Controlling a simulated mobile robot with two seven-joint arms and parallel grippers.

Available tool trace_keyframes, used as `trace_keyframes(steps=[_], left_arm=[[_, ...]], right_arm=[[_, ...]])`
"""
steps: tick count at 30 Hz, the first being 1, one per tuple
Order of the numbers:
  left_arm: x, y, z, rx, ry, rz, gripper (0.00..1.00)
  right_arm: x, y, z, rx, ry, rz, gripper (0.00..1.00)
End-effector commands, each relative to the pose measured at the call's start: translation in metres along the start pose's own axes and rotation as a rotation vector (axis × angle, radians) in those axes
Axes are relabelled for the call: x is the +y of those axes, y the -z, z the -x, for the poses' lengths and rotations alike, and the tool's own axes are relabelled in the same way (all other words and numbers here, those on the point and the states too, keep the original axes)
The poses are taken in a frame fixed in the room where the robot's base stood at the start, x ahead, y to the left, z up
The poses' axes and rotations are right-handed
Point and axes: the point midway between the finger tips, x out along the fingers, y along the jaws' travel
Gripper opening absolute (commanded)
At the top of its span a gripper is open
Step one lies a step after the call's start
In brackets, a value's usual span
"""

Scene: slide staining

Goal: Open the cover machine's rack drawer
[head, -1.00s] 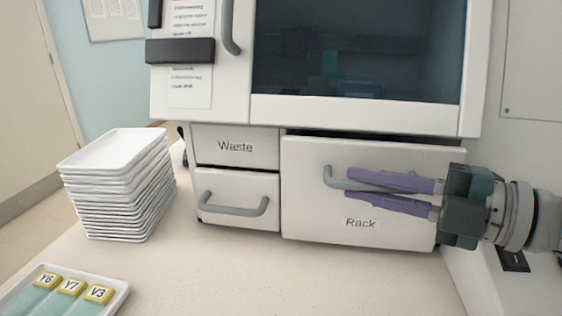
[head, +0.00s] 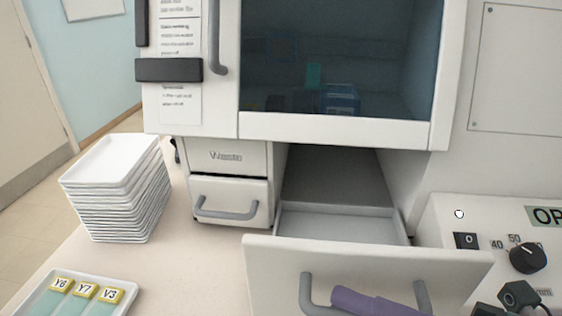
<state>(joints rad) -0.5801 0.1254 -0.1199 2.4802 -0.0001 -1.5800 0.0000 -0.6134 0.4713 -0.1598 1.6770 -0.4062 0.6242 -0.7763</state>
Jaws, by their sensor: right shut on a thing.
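The cover machine's rack drawer (head: 275,268) is the wide white front at the bottom of the head view. It is pulled well out from its bay below the glass window, and its visible interior looks empty. Its grey bar handle (head: 306,291) is partly hidden at the bottom edge. My right gripper (head: 345,297) comes in from the lower right. Its purple fingers are shut on the handle, and their lower parts are cut off by the picture edge. My left gripper is not in view.
The Waste drawer (head: 227,157) and a lower handled drawer (head: 245,192) are shut on the left. A stack of white trays (head: 112,160) and a slide tray (head: 28,298) stand on the counter. A control box with a knob (head: 525,257) is close on the right.

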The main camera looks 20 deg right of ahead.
Motion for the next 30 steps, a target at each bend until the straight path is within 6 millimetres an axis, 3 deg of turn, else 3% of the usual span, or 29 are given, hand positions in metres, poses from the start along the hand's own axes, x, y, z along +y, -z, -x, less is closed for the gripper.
trace_keyframes(steps=[6, 7, 14, 23, 30], left_arm=[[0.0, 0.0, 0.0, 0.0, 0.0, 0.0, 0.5], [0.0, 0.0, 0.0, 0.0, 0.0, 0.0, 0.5], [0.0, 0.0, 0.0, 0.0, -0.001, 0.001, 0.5], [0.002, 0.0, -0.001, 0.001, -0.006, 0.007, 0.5], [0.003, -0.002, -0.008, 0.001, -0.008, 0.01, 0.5]], right_arm=[[0.0, 0.001, 0.0, 0.003, -0.002, 0.0, 0.0], [0.0, 0.001, 0.0, 0.003, -0.002, 0.0, 0.18], [0.0, 0.0, 0.0, 0.002, -0.001, 0.0, 0.44], [-0.001, 0.0, 0.002, 0.001, 0.0, -0.001, 0.45], [-0.004, 0.0, 0.04, 0.001, 0.005, -0.002, 0.45]])
